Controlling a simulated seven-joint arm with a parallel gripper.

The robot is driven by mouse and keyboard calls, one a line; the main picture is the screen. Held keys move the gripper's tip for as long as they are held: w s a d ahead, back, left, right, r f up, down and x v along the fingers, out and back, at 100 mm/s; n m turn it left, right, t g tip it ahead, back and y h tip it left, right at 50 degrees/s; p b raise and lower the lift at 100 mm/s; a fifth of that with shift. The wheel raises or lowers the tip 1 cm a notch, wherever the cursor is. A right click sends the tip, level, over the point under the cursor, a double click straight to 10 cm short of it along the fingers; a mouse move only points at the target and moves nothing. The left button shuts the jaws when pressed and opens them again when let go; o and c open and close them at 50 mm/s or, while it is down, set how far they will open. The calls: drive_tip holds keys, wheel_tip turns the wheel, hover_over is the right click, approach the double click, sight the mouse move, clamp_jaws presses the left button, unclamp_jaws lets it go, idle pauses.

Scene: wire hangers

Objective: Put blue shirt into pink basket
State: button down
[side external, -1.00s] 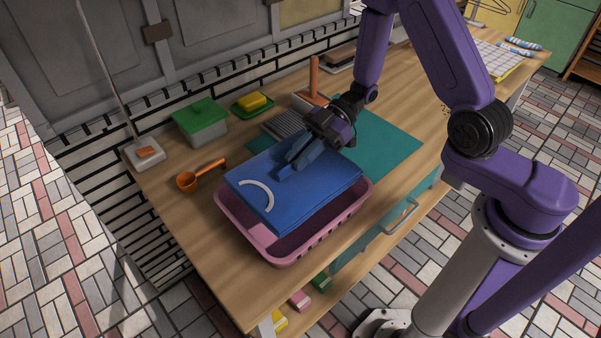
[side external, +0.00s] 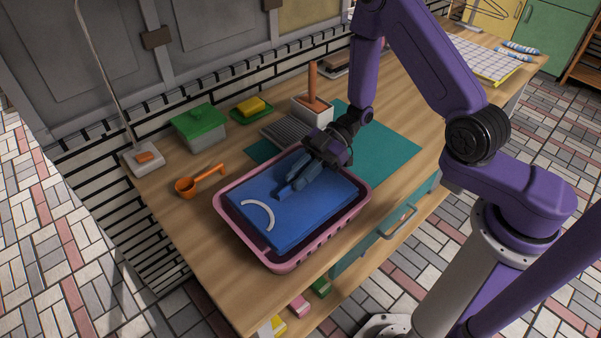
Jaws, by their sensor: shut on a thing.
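The blue shirt (side external: 285,217) is folded flat, with a pale curved mark on its left part. It lies within the rim of the pink basket (side external: 297,264), which stands near the front edge of the wooden table. My gripper (side external: 290,187) is over the shirt's upper middle, fingers pointing down and left, shut on the blue shirt. The fingertips are dark blue against the cloth, so the exact pinch is hard to see. The basket's floor is mostly hidden under the shirt.
Behind the basket are a teal mat (side external: 385,150), an orange ladle (side external: 198,180), a green-lidded box (side external: 200,125), a yellow block on a green dish (side external: 252,108) and a white holder with an orange upright (side external: 312,105). A checked cloth (side external: 485,58) lies far right.

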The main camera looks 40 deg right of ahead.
drive_tip(key=shift+f, duration=0.4)
drive_tip(key=c, duration=1.1)
unclamp_jaws()
